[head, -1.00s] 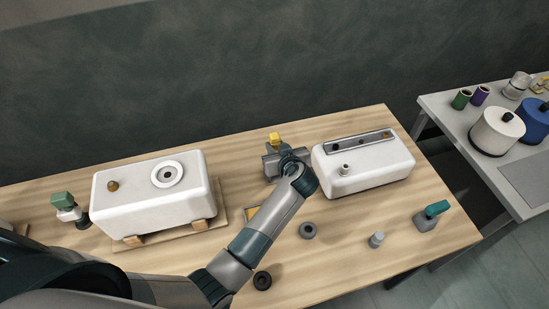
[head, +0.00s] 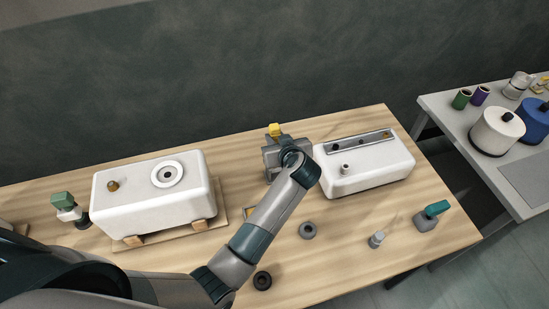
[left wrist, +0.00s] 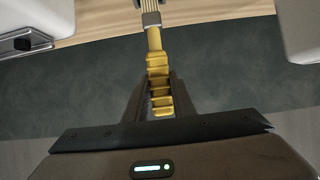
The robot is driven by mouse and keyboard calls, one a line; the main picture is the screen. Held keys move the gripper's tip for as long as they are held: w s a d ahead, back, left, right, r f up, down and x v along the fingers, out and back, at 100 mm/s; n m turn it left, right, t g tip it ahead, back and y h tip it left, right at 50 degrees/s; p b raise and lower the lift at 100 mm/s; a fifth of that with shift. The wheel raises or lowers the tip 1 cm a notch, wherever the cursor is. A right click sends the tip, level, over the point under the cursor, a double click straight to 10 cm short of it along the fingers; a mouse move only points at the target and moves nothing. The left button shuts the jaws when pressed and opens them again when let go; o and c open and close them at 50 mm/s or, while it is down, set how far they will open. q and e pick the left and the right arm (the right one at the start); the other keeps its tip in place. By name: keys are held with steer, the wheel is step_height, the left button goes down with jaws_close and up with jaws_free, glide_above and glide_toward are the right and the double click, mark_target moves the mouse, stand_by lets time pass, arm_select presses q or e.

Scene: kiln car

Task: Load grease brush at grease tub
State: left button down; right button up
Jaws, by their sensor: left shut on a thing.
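My left gripper (head: 274,143) is over the back of the wooden bench, between two white blocks. It is shut on the yellow ridged handle of the grease brush, whose yellow end (head: 274,130) shows past the gripper in the head view. In the left wrist view the brush handle (left wrist: 158,85) lies between the fingers (left wrist: 155,100), with a grey collar towards the top edge. I cannot pick out the grease tub for certain. A small yellow-edged item (head: 248,211) is partly hidden behind my left arm. My right gripper is not in view.
A white block (head: 130,205) stands on wooden supports at left; another white block (head: 365,170) with a metal rail is at right. Dark rings (head: 308,231), a small grey cylinder (head: 376,240) and a teal-topped item (head: 430,216) lie in front. A side table (head: 455,110) holds spools.

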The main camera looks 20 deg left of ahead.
mark_target(274, 124)
arm_select(q)
steer(key=shift+r, duration=0.3)
steer(key=shift+r, duration=2.35)
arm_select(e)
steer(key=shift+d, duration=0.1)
